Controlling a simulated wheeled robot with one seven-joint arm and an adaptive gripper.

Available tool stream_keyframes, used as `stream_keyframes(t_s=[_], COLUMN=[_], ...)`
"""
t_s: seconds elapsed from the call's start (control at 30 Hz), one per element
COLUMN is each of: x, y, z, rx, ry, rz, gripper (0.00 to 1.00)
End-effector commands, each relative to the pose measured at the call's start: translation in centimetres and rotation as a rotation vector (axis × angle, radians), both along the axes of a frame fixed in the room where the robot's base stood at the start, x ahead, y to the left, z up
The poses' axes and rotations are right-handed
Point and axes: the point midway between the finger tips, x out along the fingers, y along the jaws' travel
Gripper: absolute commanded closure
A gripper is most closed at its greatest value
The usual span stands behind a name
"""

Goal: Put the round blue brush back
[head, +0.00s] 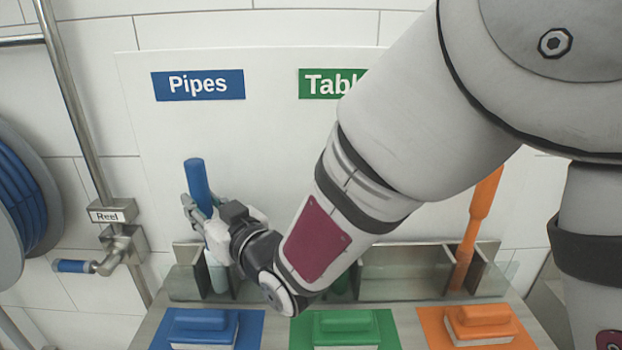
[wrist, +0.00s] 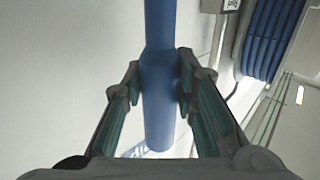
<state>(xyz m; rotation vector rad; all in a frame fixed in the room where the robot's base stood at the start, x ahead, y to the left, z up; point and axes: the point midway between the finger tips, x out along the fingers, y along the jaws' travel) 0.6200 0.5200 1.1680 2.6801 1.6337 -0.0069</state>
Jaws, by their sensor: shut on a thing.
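The round blue brush stands nearly upright, its blue handle (head: 198,178) under the Pipes sign. My gripper (head: 203,213) is shut around the handle. In the wrist view the blue handle (wrist: 160,100) runs between my two fingers (wrist: 158,88). Below my gripper, a pale lower part (head: 216,272) shows behind the clear front of the rack (head: 405,270), in the left compartment between dividers. My gripper hides the middle of the brush. I cannot tell whether its lower end rests on the rack's floor.
An orange handle (head: 482,205) stands in the rack's right compartment. Blue (head: 200,326), green (head: 345,328) and orange (head: 480,322) block brushes lie on matching mats in front. A blue hose reel (head: 30,200) and a metal pipe (head: 75,110) are at left. My arm covers the rack's middle.

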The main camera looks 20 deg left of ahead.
Motion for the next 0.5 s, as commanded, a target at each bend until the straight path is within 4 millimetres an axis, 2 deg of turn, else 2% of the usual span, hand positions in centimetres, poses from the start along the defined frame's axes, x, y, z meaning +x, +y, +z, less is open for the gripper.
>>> stream_keyframes(t_s=[0.33, 0.37, 0.43, 0.5], x=[0.07, 0.07, 0.03, 0.02], y=[0.01, 0.00, -0.01, 0.00], z=[-0.24, -0.30, -0.21, -0.20], rx=[0.002, 0.001, 0.001, 0.001], ry=[-0.001, 0.000, 0.000, 0.000], rz=[0.000, 0.000, -0.001, 0.000], gripper=[1.00, 0.72, 0.56, 0.54])
